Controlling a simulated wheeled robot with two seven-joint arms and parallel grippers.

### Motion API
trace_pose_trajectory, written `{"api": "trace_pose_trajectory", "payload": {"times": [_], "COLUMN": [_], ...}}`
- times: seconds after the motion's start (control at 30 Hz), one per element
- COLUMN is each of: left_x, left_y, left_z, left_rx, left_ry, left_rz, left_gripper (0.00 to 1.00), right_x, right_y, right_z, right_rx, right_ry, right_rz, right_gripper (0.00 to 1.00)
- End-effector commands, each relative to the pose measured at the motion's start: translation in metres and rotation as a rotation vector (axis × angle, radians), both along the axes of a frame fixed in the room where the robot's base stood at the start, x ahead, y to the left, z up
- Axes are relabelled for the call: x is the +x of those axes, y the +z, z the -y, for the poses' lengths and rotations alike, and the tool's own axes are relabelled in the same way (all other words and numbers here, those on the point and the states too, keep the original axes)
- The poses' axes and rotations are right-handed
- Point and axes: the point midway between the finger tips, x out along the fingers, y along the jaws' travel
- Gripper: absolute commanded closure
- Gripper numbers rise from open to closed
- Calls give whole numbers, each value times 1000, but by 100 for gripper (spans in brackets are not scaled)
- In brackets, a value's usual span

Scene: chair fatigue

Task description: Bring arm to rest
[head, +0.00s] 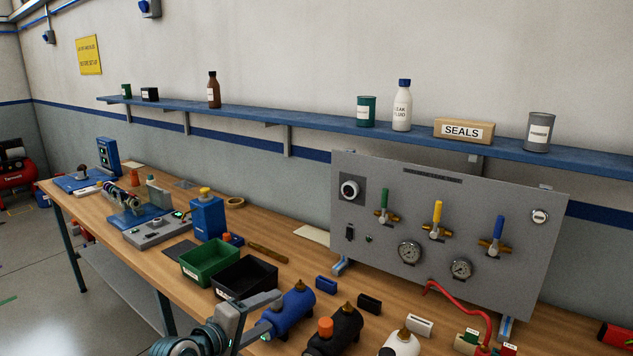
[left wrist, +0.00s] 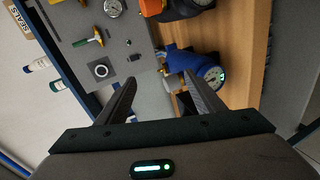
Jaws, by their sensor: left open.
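My left gripper (head: 263,314) is at the bottom of the head view, grey, over the front part of the wooden bench (head: 150,262). A blue cylinder (head: 292,314) lies just to its right; I cannot tell from the head view whether they touch. In the left wrist view the two dark fingers of my left gripper (left wrist: 162,88) are spread apart with nothing between them. A blue body with a round gauge (left wrist: 212,75) shows beyond the right finger there. My right gripper is in neither view.
A green bin (head: 207,262) and a black bin (head: 245,277) stand behind the gripper. A grey valve panel (head: 450,225) rises at the right, with black (head: 335,332) and white (head: 402,343) cylinders in front. A blue shelf (head: 300,122) runs along the wall.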

Motion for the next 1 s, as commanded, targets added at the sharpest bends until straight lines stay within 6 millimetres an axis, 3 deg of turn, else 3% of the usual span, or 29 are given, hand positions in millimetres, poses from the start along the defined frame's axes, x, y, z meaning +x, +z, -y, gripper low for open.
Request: {"api": "trace_pose_trajectory", "payload": {"times": [0.03,0.2,0.4,0.5,0.7,1.0], "left_x": [-17,-87,-182,-232,-323,-398], "left_y": [-24,-101,-172,-199,-230,-241], "left_z": [-3,-17,-38,-51,-74,-94], "left_rx": [61,334,635,776,1000,1162], "left_ry": [-9,-68,-184,-258,-413,-563], "left_rz": [-16,-64,-133,-172,-242,-304], "left_gripper": [38,38,38,38,38,38], "right_x": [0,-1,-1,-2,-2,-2], "right_y": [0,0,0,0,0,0], "right_z": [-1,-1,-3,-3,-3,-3], "right_rx": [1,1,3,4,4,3], "right_ry": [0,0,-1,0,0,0], "right_rz": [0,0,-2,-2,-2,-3], "right_gripper": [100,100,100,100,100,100]}}
